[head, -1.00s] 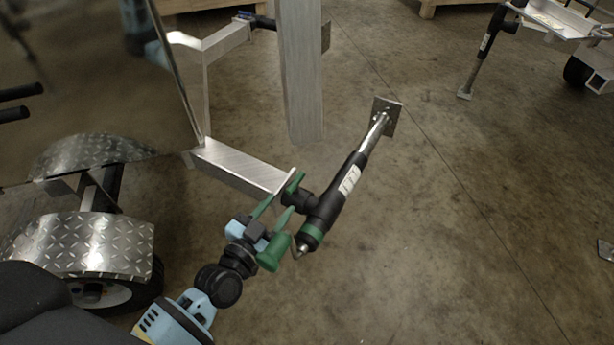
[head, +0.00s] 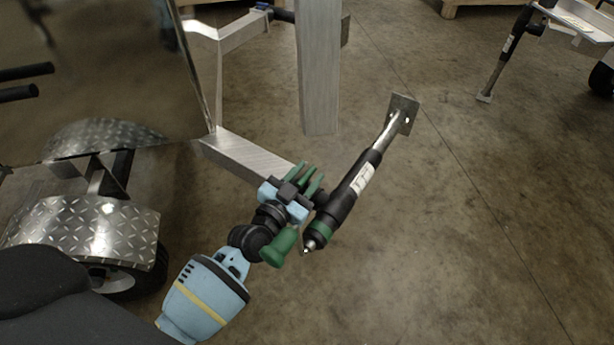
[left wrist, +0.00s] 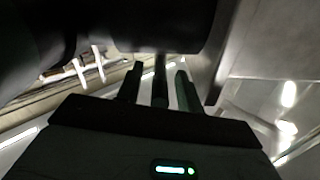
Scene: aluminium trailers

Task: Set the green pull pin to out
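The black jack (head: 347,198) with a green band is mounted at the end of the aluminium trailer beam (head: 245,156), lying slanted with its foot plate up and right. My left gripper (head: 313,171), with green fingers, is at the jack's mount beside the tube. The green pull pin (head: 308,177) appears between its fingers, partly hidden by the gripper. In the left wrist view the pin (left wrist: 160,80) is a dark upright bar between two spread fingers, with a gap on each side. Whether the pin is in or out cannot be told. My right gripper is not in view.
The jack's green crank handle (head: 281,246) hangs close below my left gripper. A diamond-plate fender (head: 85,230) and wheel are at left, and an aluminium post (head: 319,70) stands behind the beam. Another trailer (head: 575,25) is at far right. The floor on the right is mostly clear.

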